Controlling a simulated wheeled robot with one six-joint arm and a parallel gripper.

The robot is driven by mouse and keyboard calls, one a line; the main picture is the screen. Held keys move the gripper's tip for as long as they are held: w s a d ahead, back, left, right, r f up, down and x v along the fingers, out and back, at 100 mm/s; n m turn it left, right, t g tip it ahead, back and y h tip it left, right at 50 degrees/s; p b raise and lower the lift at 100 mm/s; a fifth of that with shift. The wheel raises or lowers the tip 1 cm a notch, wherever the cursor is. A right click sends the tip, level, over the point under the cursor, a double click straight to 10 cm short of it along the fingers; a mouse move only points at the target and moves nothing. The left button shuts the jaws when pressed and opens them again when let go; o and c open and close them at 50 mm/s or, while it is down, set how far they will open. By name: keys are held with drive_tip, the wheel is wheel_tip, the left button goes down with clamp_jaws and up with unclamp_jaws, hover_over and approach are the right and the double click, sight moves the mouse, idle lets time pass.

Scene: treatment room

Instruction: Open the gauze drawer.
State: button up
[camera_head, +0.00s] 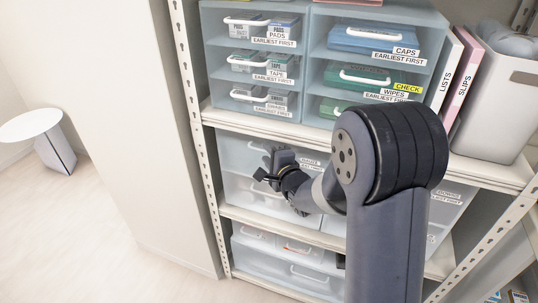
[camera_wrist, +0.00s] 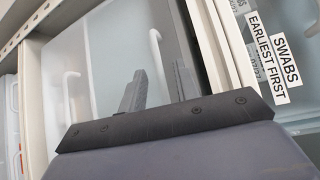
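The gauze drawer (camera_head: 232,150) is a translucent blue-grey front at the upper left of the middle shelf. Its label (camera_head: 309,163) is partly hidden by my arm and small, with "earliest first" below. The drawer looks shut. My gripper (camera_head: 264,168) is in front of this drawer, near its handle. In the wrist view my gripper's two dark fingers (camera_wrist: 158,88) stand apart with nothing held. A white upright-looking handle (camera_wrist: 156,55) shows between and beyond the fingers; contact cannot be told. A second white handle (camera_wrist: 70,95) lies further left in that view.
Above, the drawers for pads, tape and swabs (camera_head: 258,97) and for caps and wipes stand shut. A shelf edge (camera_head: 265,125) runs just above my gripper. More drawers (camera_head: 285,262) sit below. A white bin (camera_head: 497,105) is at right. Open floor (camera_head: 100,235) lies left.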

drive_tip(key=shift+c, duration=0.3)
clamp_jaws()
drive_tip(key=shift+s, duration=0.15)
